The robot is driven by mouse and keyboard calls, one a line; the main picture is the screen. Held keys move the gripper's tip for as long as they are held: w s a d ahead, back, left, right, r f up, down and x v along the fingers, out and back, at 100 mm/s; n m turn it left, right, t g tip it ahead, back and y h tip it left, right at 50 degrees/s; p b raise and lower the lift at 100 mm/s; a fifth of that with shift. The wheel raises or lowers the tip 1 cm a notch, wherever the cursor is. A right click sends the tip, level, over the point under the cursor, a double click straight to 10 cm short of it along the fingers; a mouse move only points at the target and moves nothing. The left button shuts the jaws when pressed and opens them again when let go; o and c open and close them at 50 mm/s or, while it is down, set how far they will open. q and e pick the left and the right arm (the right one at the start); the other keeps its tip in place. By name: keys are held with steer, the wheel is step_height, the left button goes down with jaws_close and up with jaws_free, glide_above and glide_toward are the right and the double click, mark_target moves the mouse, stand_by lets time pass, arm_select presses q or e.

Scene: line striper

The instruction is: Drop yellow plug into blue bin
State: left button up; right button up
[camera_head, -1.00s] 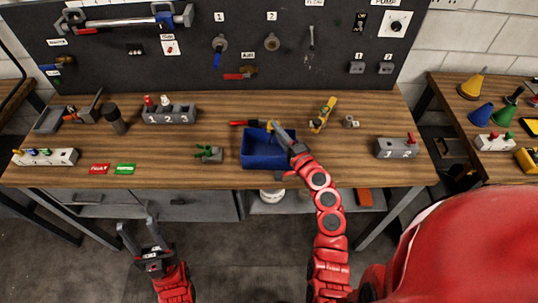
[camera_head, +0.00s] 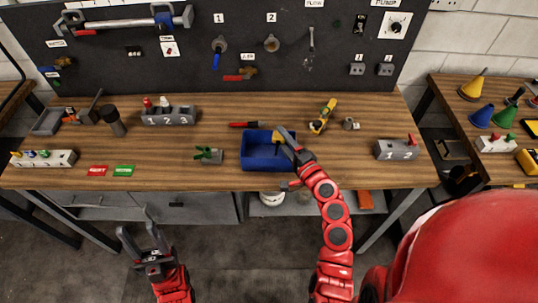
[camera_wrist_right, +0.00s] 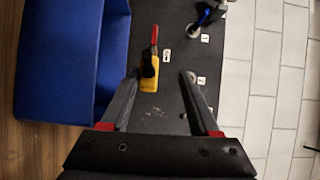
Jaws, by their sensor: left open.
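The blue bin (camera_head: 262,164) stands on the workbench, and part of it fills the left of the right wrist view (camera_wrist_right: 60,60). My right gripper (camera_head: 283,136) is at the bin's right back edge. In the right wrist view its fingers (camera_wrist_right: 159,76) are spread apart. A small yellow piece (camera_head: 277,138) shows by its fingertips. In the wrist view a yellow piece (camera_wrist_right: 152,100) appears between the fingers with gaps on both sides; I cannot tell whether it is the plug or part of the board behind. My left gripper (camera_head: 135,232) is open and empty, low in front of the bench.
A green-handled block (camera_head: 208,156) stands left of the bin. A red-handled tool (camera_head: 243,125) lies behind it, and a yellow tool (camera_head: 323,116) lies to the right. The dark pegboard (camera_head: 300,70) rises at the back.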

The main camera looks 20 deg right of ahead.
steer(key=b+v, duration=0.5)
steer(key=v, duration=0.9)
steer(key=shift+s+b, duration=0.2)
steer(key=shift+b, duration=0.15)
steer(key=shift+d+f, duration=0.1)
